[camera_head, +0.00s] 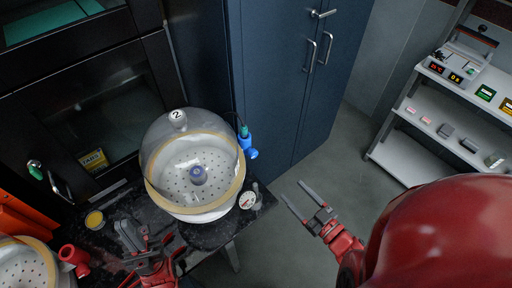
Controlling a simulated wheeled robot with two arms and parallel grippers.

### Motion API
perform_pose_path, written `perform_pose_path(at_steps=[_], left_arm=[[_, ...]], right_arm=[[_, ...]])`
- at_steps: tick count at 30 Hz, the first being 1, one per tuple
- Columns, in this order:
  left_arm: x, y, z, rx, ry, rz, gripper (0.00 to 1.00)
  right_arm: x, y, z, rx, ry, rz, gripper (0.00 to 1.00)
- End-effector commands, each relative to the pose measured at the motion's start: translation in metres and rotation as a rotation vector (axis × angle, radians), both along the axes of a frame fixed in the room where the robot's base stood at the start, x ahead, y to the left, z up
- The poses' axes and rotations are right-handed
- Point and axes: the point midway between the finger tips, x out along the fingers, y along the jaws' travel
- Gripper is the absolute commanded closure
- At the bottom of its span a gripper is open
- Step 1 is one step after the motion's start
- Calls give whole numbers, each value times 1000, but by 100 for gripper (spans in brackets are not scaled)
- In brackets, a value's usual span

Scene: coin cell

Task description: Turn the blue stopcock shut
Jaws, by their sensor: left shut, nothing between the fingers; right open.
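The blue stopcock (247,142) sticks out from the right side of a clear glass desiccator (160,150) with a knob marked 2 on top. A greenish part shows at the stopcock's upper end, with a dark tube above it. My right gripper (295,198) is open and empty, over the floor to the right of the table and below the stopcock in the picture, clear of it. My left gripper (137,238) is shut and empty at the lower left of the desiccator, over the dark table. Whether the stopcock is open or shut cannot be told.
The dark table (205,236) also carries a round gauge (247,200), a yellow-topped jar (94,220) and a red fitting (73,257). A second desiccator (22,262) stands at lower left. A blue cabinet (275,90) stands behind; white shelves (400,150) stand at right, with free floor between.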

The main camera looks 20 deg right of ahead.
Motion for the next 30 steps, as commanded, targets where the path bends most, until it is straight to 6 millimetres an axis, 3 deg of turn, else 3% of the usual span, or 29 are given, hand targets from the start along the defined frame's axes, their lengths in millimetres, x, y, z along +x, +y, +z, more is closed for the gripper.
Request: perform_pose_path(at_steps=[5,21,30], left_arm=[[0,0,-3,0,0,0,100],[0,0,-4,0,0,0,100],[0,0,2,0,0,0,100]], right_arm=[[9,11,1,-11,-7,35,31],[118,50,2,-8,-5,28,31],[156,63,1,-9,-4,26,31]])
